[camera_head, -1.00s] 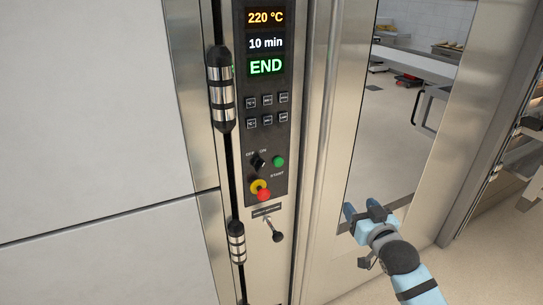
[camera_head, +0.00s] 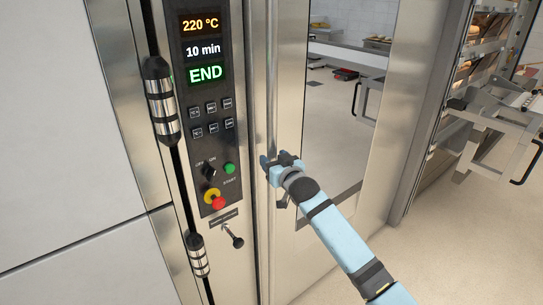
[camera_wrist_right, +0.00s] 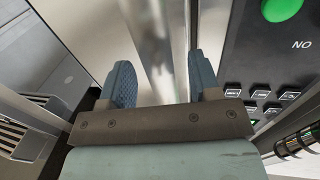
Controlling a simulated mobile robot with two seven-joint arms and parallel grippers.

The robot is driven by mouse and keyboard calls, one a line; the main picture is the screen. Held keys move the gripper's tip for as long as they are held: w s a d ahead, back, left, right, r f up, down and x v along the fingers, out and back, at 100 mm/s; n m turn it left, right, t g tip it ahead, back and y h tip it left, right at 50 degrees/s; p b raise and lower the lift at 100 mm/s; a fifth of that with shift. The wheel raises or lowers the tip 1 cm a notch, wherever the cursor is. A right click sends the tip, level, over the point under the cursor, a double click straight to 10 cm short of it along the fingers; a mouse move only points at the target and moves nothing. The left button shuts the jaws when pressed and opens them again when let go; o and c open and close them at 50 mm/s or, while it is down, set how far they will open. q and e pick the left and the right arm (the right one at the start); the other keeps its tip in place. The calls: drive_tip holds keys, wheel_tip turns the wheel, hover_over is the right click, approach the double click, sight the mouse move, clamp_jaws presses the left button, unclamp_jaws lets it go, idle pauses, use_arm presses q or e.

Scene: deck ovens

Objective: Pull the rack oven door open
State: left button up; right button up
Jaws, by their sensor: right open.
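The rack oven door (camera_head: 293,110) is a steel panel with a tall window (camera_head: 345,120), and it looks shut. A long vertical steel handle bar (camera_head: 271,80) runs down its left side, beside the control panel. My right gripper (camera_head: 271,162) is open at the bar, about level with the start buttons. In the right wrist view its two blue fingers (camera_wrist_right: 162,82) are apart, with shiny vertical steel (camera_wrist_right: 163,40) showing between them. I cannot tell whether either finger touches the bar. My left gripper is in neither current view.
The control panel (camera_head: 206,120) reads 220 °C, 10 min and END, with a red stop button (camera_head: 219,203) and a lever (camera_head: 232,236) below. A rack with trays (camera_head: 490,120) stands at the right. The floor (camera_head: 430,265) before the door is clear.

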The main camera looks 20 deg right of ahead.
drive_tip(key=shift+w+a, duration=0.15)
drive_tip(key=shift+w, duration=0.75)
drive_tip(key=shift+c, duration=0.5)
clamp_jaws()
drive_tip(key=shift+s, duration=0.15)
